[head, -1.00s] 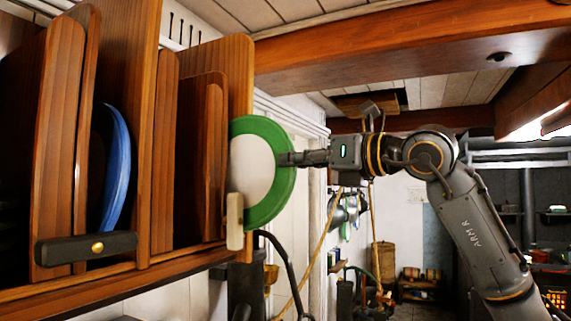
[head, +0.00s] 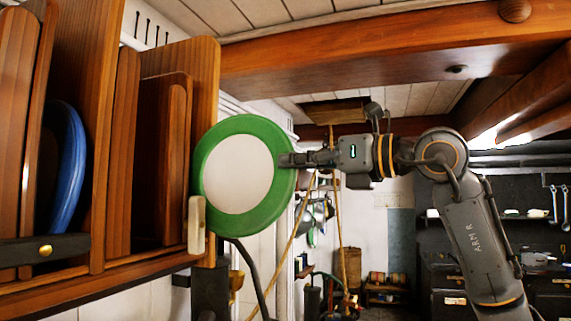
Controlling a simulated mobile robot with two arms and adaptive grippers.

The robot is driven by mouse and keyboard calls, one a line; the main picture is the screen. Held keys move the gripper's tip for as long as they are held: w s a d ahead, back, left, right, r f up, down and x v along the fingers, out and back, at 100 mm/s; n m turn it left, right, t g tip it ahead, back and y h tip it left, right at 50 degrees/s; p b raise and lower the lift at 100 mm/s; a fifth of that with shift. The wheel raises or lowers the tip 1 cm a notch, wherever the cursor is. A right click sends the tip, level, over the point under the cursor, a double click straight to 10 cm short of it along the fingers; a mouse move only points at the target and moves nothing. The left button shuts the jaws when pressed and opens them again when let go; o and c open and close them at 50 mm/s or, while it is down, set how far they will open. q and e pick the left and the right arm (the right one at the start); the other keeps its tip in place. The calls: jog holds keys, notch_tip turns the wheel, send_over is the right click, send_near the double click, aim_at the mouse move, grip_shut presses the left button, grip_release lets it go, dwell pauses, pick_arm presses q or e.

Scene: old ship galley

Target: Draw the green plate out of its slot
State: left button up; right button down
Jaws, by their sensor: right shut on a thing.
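The green plate (head: 218,220) has a green rim and a pale centre. It is upright in front of the right end of the wooden rack (head: 207,75), with its face turned toward me. My right gripper (head: 288,160) is shut on the plate's right rim. The plate's left edge overlaps the rack's end panel, and a pale upright peg or latch (head: 196,225) stands at its lower left. I cannot tell whether the plate still touches the slot. My left gripper is not in view.
A blue plate (head: 71,165) stands in another slot, behind a dark bar with a brass knob (head: 45,251). A wooden beam (head: 390,60) runs overhead. A rope (head: 290,245) and a black curved pipe (head: 249,275) are below the green plate. Open room lies beyond my right arm.

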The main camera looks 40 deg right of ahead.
jog(key=d+v, duration=0.1)
jog(key=v, duration=0.6)
jog(key=shift+w+d, duration=0.2)
